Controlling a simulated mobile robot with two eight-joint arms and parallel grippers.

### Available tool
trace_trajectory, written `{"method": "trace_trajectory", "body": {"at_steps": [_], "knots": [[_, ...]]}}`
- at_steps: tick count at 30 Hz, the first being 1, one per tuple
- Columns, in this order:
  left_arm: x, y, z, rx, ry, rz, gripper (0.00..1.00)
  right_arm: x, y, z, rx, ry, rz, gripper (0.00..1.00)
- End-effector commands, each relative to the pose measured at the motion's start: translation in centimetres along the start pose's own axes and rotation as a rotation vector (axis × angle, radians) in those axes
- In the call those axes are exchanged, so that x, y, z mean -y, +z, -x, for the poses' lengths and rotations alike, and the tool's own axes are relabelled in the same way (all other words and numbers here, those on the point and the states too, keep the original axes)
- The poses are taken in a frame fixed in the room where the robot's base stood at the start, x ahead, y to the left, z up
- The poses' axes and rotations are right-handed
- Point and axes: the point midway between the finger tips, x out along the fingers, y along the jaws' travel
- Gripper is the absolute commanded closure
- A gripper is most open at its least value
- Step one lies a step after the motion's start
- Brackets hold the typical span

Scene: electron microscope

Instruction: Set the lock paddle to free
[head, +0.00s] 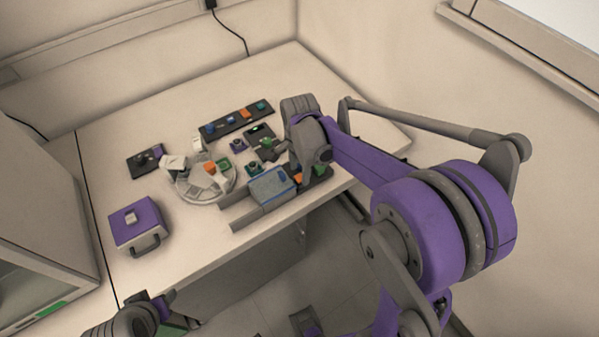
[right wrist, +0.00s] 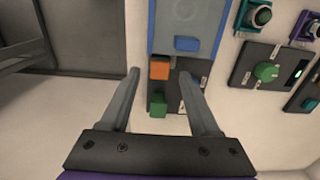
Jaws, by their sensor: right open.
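I cannot tell for certain which part is the lock paddle. In the right wrist view, an orange block (right wrist: 159,70) and a green block (right wrist: 158,106) sit on a dark plate (right wrist: 183,70) at the end of a blue-edged grey panel (right wrist: 176,22). A small blue block (right wrist: 187,43) is on the panel. My right gripper (right wrist: 158,82) is open and empty, its fingers spread on either side of the orange block in this view. Whether they touch anything is unclear. My left gripper (head: 160,301) shows only partly at the bottom left of the head view.
On the bench (head: 110,180) are a round white tray (head: 190,192), a purple box (head: 138,222) and a long button strip (head: 235,122).

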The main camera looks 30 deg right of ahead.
Motion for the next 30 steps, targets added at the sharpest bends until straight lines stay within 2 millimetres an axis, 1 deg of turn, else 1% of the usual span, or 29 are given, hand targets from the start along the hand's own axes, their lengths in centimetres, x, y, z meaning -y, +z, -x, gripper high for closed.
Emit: {"method": "trace_trajectory", "body": {"at_steps": [1, 4, 13, 17, 18, 20, 21, 23, 24, 30], "knots": [[0.0, 0.05, -0.06, 0.0, 0.0, 0.0, 0.5, -0.01, 0.01, -0.54, 0.0, 0.0, 0.0, 0.38], [0.0, 0.08, -0.1, 0.001, 0.0, 0.0, 0.5, 0.0, 0.01, -1.08, 0.0, 0.0, 0.0, 0.38], [0.0, 0.07, -0.09, 0.0, 0.0, 0.0, 0.5, -0.01, 0.01, -1.25, 0.0, 0.0, 0.0, 0.38], [0.0, 0.07, -0.09, 0.001, 0.0, 0.0, 0.5, -0.02, 0.01, -1.23, 0.0, 0.0, 0.0, 0.61], [0.0, 0.07, -0.09, 0.001, 0.0, 0.0, 0.5, -0.02, 0.01, -1.23, 0.0, 0.0, 0.0, 0.68], [0.0, 0.07, -0.09, 0.001, 0.0, 0.0, 0.5, -0.02, 0.01, -1.23, 0.0, 0.0, 0.0, 0.79], [0.0, 0.07, -0.09, 0.001, 0.0, 0.0, 0.5, -0.02, 0.01, -1.23, 0.0, 0.0, 0.0, 0.86], [0.0, 0.08, -0.09, 0.001, 0.0, 0.0, 0.5, -0.02, 0.01, -1.22, 0.0, 0.0, 0.0, 0.97], [0.0, 0.07, -0.09, 0.0, 0.0, 0.0, 0.5, -0.02, 0.01, -1.22, 0.0, 0.0, 0.0, 1.0], [0.0, 0.07, -0.09, 0.0, 0.0, 0.0, 0.5, -0.02, 0.0, -1.22, 0.0, 0.0, 0.0, 1.0]]}}
